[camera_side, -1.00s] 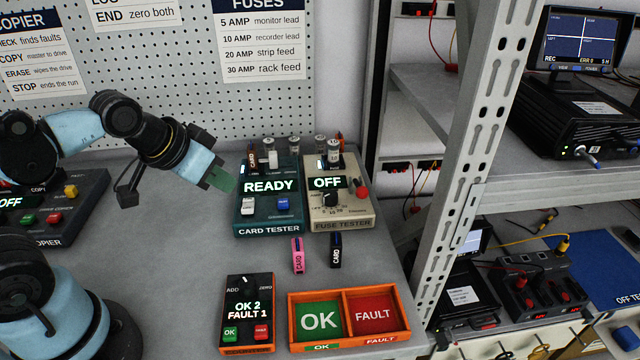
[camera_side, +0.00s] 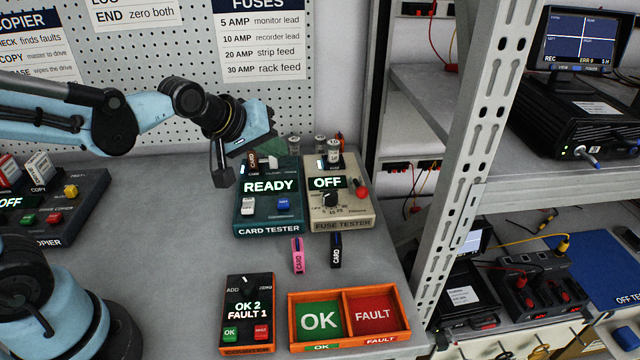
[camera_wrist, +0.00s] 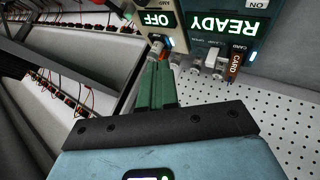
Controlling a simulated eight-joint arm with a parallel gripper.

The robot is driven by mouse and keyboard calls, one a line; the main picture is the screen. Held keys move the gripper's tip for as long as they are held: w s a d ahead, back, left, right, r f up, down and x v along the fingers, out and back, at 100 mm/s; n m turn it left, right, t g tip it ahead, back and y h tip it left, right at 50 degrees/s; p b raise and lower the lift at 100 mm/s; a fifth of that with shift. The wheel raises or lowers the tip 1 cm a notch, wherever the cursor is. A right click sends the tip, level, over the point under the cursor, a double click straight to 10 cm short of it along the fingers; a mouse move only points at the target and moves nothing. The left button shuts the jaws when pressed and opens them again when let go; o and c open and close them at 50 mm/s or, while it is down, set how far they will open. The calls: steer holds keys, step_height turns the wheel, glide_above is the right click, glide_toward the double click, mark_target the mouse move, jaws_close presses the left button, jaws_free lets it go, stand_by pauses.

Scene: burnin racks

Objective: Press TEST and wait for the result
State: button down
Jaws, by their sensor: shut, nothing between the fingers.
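The card tester (camera_side: 267,223) is a dark teal box at the back of the bench, its display (camera_side: 268,187) reading READY. A white button (camera_side: 248,206) and a blue button (camera_side: 283,204) sit on its front; their labels are too small to read. A brown card (camera_wrist: 236,66) stands upright at the tester's back edge, beside a white lever (camera_wrist: 212,58). My gripper (camera_wrist: 158,68) is shut and empty, its green fingers together.
The fuse tester (camera_side: 341,222), reading OFF, stands directly right. A pink card (camera_side: 297,255) and a black card (camera_side: 336,250) lie in front. The counter (camera_side: 248,315) reads OK 2, FAULT 1, beside an orange OK/FAULT tray (camera_side: 349,343). A metal rack post (camera_side: 470,150) stands right.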

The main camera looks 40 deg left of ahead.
mark_target(279, 204)
steer(key=shift+f, duration=0.1)
steer(key=shift+f, duration=4.3)
steer(key=shift+f, duration=0.15)
steer(key=shift+f, duration=0.3)
steer(key=shift+f, duration=0.45)
steer(key=shift+r, duration=0.9)
steer(key=shift+r, duration=2.5)
